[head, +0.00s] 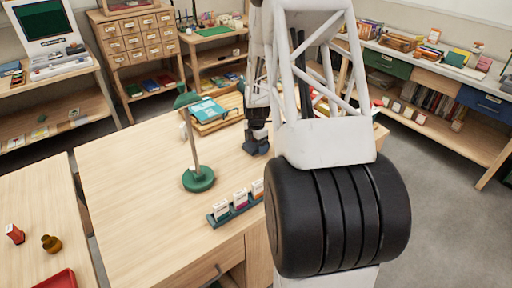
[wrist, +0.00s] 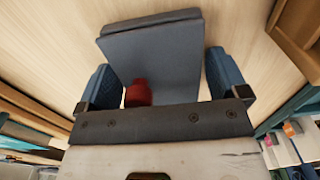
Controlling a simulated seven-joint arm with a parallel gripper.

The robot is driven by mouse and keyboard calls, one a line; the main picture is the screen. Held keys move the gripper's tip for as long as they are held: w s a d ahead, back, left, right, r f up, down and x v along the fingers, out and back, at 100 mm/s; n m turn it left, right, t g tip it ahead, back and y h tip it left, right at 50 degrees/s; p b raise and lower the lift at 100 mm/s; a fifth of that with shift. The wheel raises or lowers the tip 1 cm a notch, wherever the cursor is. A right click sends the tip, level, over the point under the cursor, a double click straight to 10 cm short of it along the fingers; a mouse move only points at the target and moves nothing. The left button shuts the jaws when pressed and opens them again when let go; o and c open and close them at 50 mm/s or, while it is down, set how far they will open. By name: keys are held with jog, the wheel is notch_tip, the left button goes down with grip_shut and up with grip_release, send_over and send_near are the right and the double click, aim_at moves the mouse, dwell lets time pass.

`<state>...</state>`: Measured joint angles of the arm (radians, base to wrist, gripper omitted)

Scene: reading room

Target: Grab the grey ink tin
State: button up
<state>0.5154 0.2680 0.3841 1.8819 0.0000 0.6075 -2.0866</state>
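A grey ink tin (wrist: 160,55) fills the middle of the wrist view, a flat-sided grey block with a darker far edge. A red cap-like piece (wrist: 138,93) shows at its near side. My gripper (wrist: 159,75) has its two blue fingers spread wide, one on each side of the tin. A narrow gap seems to show at the right finger; contact at the left finger is unclear. In the head view my gripper (head: 257,143) is low over the wooden table, and the tin cannot be told apart from the dark fingers there.
A green lamp (head: 199,178) stands left of my gripper on the table (head: 130,180). A green rack (head: 223,218) with small boxes lies in front, and a wooden tray (head: 218,124) with teal items lies behind. The table's left part is clear.

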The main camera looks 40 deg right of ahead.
jog(key=c, duration=1)
jog(key=shift+r, duration=0.1)
notch_tip(320, 180, up, 10)
dwell(0.7)
